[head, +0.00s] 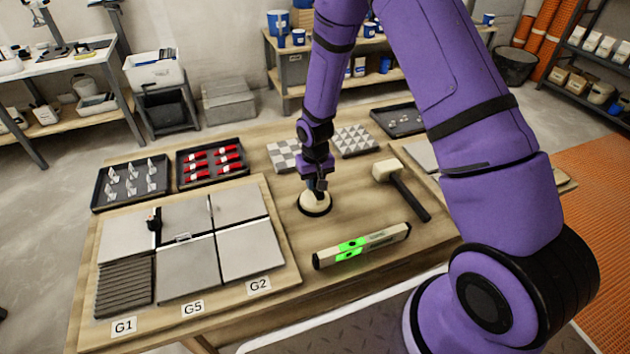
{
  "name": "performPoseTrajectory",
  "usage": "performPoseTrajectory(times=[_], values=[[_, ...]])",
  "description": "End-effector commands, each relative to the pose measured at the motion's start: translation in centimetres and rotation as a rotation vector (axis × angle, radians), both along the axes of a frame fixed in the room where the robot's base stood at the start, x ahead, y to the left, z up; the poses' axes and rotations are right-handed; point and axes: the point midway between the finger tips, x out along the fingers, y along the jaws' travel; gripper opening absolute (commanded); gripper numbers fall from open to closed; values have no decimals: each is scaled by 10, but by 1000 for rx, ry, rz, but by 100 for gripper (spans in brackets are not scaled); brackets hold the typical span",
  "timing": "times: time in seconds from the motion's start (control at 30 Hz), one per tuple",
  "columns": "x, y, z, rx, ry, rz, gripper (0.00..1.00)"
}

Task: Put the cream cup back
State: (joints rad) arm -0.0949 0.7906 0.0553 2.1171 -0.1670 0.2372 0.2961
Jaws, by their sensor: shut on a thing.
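The cream cup (313,203) is a round cream dome with a black rim at its base. It is at the middle of the wooden table (290,240), to the right of the tile board. My gripper (320,187) points down over it and is shut on its top. The cup looks upright. I cannot tell whether its rim touches the table or is slightly above it. My fingers hide part of the cup's top.
A spirit level (361,246) with green lights lies in front, and a mallet (402,187) lies to the right. The tile board (281,268) is at left. Behind are a clip tray (131,203), a red-wedge tray (184,185) and patterned tiles (355,141).

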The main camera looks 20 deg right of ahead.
Motion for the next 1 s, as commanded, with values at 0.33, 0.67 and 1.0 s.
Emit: performPoseTrajectory(times=[0.33, 0.67, 1.0], values=[[0, 0, -3, 0, 0, 0, 49], [0, 0, 8, 0, -2, 0, 49], [1, 0, 68, 1, -4, 0, 49]])
